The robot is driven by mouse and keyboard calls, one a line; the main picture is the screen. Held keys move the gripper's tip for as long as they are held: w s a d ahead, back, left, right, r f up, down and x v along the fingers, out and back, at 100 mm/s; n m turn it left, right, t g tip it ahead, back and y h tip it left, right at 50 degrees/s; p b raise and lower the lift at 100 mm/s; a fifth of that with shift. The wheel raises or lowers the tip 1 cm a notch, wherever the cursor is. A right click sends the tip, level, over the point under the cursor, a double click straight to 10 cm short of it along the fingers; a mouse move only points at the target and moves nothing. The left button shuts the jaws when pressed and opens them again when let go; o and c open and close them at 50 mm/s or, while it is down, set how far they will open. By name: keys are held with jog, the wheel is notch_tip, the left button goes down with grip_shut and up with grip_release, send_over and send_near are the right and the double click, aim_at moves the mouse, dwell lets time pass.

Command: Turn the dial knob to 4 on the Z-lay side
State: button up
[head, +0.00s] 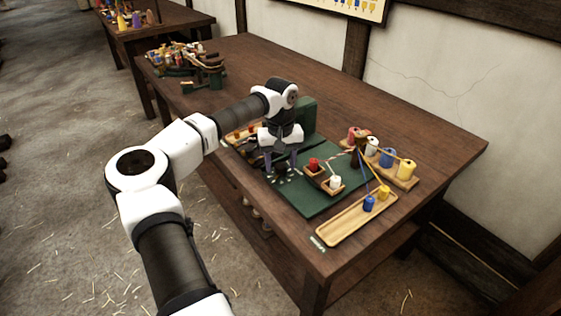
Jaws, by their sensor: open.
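My gripper (281,163) points down over the left part of a green board (321,201) on the wooden table. Its two dark fingers are spread apart. The dial knob cannot be made out; the gripper and its fingers cover that part of the board. Small white marks (284,177) show on the board just below the fingers, too small to read. I cannot tell which side is the Z-lay side, where the knob points, or whether the fingers touch it.
A green block (306,114) stands behind the gripper. The table's right rear is clear.

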aim_at(280, 165)
notch_tip(280, 165, up, 14)
jog(key=b, duration=0.1)
jog(key=shift+b, duration=0.35)
jog(key=shift+f, duration=0.1)
